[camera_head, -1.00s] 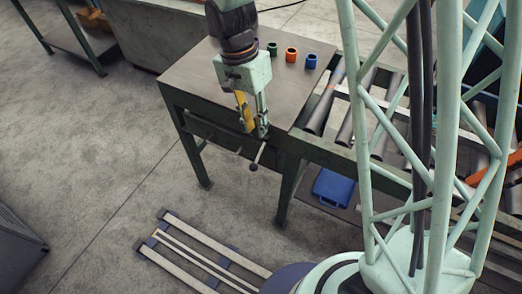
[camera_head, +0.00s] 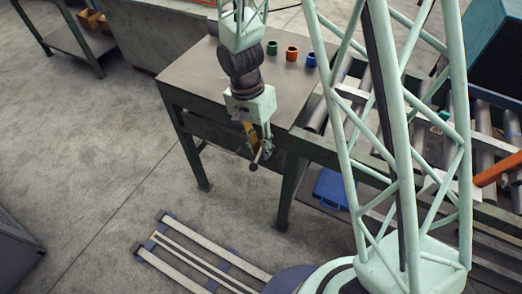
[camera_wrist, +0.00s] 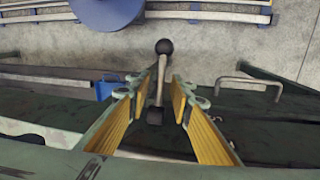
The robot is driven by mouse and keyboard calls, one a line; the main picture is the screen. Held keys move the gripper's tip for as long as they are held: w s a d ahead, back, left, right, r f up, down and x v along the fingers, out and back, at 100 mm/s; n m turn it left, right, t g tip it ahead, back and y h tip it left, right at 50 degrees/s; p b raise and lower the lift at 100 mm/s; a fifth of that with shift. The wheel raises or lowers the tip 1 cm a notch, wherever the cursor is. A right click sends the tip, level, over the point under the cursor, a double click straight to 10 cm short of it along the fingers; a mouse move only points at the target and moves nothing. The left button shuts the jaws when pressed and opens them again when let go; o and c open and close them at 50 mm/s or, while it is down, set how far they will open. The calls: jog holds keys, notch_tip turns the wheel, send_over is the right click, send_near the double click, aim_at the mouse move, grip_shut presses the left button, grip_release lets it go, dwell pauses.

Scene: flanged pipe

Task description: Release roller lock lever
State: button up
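The roller lock lever is a thin grey rod with a dark ball knob (camera_wrist: 164,47) at its end. In the wrist view the lever rod (camera_wrist: 160,80) stands between the two yellow-padded fingers of my gripper (camera_wrist: 158,95), with a gap on both sides. The knob sticks out beyond the fingertips. In the head view my gripper (camera_head: 257,150) points down at the front edge of the table, and the lever knob (camera_head: 253,167) shows just below it. My gripper is open around the lever and does not visibly touch it. The lever's pivot is partly hidden by the fingers in the head view.
Green, orange and blue rings (camera_head: 292,53) stand on the steel table (camera_head: 190,75). A roller conveyor (camera_head: 318,115) joins its right side. A blue case (camera_head: 331,188) sits below the conveyor. A drawer handle (camera_wrist: 249,83) shows beside the lever. Floor rails (camera_head: 205,262) lie in front.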

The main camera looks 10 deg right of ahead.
jog(key=shift+f, duration=0.35)
jog(key=shift+c, duration=0.3)
grip_shut()
